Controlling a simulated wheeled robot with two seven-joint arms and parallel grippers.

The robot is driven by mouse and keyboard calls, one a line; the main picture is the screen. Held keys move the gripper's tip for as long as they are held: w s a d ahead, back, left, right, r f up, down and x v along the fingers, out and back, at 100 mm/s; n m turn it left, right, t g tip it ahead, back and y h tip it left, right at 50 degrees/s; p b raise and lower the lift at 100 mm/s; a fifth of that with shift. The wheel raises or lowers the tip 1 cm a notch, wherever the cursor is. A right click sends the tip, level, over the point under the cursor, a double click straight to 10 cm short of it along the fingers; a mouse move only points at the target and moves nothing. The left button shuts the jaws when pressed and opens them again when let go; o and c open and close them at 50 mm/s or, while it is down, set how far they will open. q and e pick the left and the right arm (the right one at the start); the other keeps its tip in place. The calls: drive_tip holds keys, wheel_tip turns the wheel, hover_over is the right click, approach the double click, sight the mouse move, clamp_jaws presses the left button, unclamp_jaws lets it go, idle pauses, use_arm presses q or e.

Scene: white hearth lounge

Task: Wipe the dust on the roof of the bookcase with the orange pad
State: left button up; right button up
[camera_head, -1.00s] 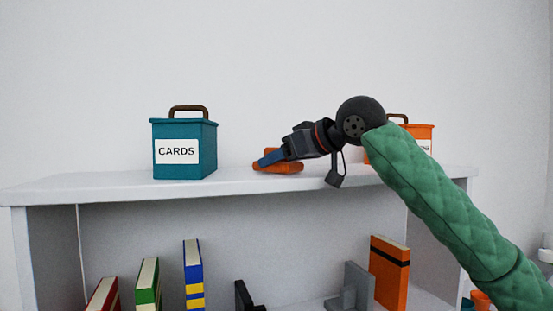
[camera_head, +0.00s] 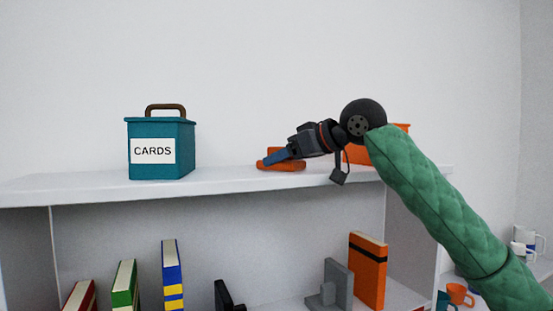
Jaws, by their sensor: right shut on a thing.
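The bookcase's white roof (camera_head: 90,186) spans the view at mid-height. The orange pad (camera_head: 287,166) lies on the roof near its front edge, right of the middle. My right gripper (camera_head: 274,157) comes in from the right, angled down to the left, and is shut on the pad. The fingers cover part of the pad's upper side. I cannot make out any dust on the roof from this low angle. My left gripper is not in view.
An orange box (camera_head: 357,155) stands to the right, partly hidden by my right arm. Books, including an orange one (camera_head: 367,270), stand on the shelf below.

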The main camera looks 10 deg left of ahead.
sight(257, 171)
drive_tip(key=shift+w+d+f, duration=0.1)
drive_tip(key=shift+w+d, duration=0.55)
drive_tip(key=shift+d, duration=0.35)
drive_tip(key=shift+w+d, duration=0.65)
drive_tip(key=shift+d, duration=0.35)
drive_tip(key=shift+a, duration=0.1)
drive_tip(key=shift+s+a, duration=0.5)
drive_tip(key=shift+a, duration=0.2)
drive_tip(key=shift+s+a, duration=0.45)
drive_tip(key=shift+a, duration=0.25)
drive_tip(key=shift+s+a, duration=0.8)
drive_tip(key=shift+a, duration=0.3)
drive_tip(key=shift+s+a, duration=0.75)
drive_tip(key=shift+a, duration=0.3)
drive_tip(key=shift+s+a, duration=0.3)
drive_tip(key=shift+a, duration=0.2)
drive_tip(key=shift+s+a, duration=0.25)
drive_tip(key=shift+a, duration=0.2)
drive_tip(key=shift+s, duration=0.1)
